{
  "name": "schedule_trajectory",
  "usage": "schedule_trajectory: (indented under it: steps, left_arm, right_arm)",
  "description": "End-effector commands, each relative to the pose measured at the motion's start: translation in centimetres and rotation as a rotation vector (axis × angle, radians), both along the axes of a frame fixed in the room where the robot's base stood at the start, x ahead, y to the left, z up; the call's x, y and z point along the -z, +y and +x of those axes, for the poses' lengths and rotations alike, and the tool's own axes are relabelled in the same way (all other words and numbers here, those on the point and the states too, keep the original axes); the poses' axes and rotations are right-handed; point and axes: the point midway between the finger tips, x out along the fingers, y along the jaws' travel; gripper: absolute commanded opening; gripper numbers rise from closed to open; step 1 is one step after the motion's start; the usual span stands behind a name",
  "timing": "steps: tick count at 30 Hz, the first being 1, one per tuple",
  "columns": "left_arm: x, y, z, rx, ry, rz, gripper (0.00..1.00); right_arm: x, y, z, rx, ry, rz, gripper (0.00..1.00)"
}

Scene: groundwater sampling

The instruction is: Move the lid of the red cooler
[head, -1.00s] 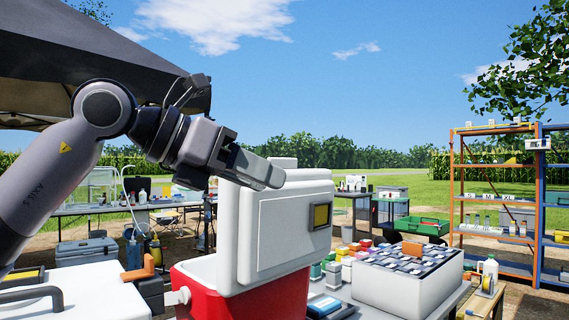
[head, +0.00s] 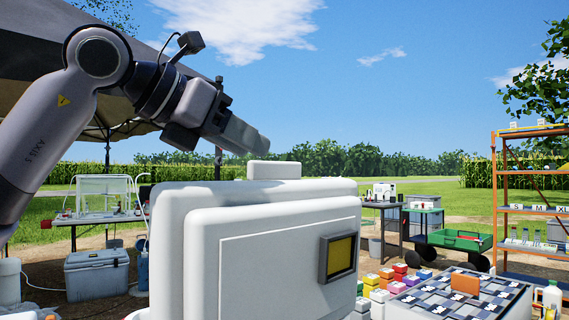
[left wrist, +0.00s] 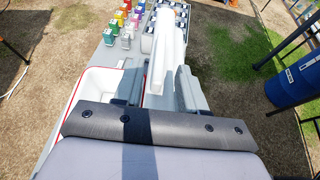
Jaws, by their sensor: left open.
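The white lid (head: 262,255) of the cooler stands raised and upright in the head view, with a dark-framed yellow panel on its face and a raised block along its top edge. My left gripper (head: 256,141) is open just above the lid's top edge. In the left wrist view the lid (left wrist: 167,45) shows nearly edge-on as a white strip reaching between the two spread fingers (left wrist: 158,78); I cannot tell whether they touch it. The red cooler's open white inside and red rim (left wrist: 76,82) show to the left there; its red body is hidden in the head view.
Farther back are a green cart (head: 455,238), an orange shelf (head: 494,190) and a grey chest (head: 97,272). A blue barrel (left wrist: 295,82) shows in the wrist view.

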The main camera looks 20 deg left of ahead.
Motion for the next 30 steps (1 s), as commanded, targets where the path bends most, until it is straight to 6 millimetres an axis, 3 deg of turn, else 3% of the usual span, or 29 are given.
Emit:
schedule_trajectory:
  steps: [15, 26, 30]
  left_arm:
    - [2.5, -3.1, 5.1, 0.001, 0.002, 0.001, 0.40]
    - [2.7, -3.3, 5.6, 0.000, 0.000, 0.001, 0.40]
    - [2.7, -3.3, 5.6, 0.000, 0.000, 0.000, 0.00]
  right_arm:
    - [-0.1, 0.0, -0.6, 0.000, 0.013, -0.002, 0.43]
    - [-0.2, 0.0, -0.3, 0.004, 0.008, 0.001, 0.43]
    - [-0.2, 0.0, -0.3, 0.005, 0.006, 0.001, 0.43]
